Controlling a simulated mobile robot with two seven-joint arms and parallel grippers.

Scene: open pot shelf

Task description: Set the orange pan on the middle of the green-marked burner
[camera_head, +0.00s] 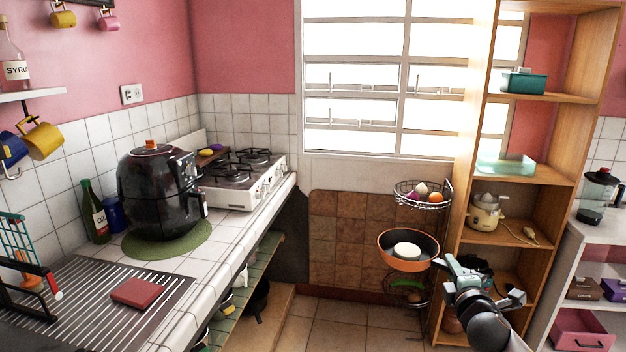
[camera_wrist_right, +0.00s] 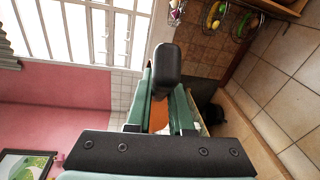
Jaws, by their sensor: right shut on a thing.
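The orange pan (camera_head: 392,257) has a dark inside and an orange rim. It is in the air in front of the wire baskets, well right of the stove and roughly level. A round whitish thing (camera_head: 406,250) shows inside it. My right gripper (camera_head: 462,272) is shut at the pan's right side, where the handle is. In the right wrist view, orange (camera_wrist_right: 158,112) shows between the green fingers, below a black rounded end. The white stove (camera_head: 240,185) with dark burners stands at the far end of the counter. I cannot make out a green mark on a burner. My left gripper is out of view.
A black air fryer (camera_head: 160,195) on a green mat (camera_head: 140,247) stands on the counter before the stove. Wire baskets (camera_head: 425,196) hang behind the pan. A wooden shelf (camera_head: 545,175) stands close at the right. The floor between counter and shelf is clear.

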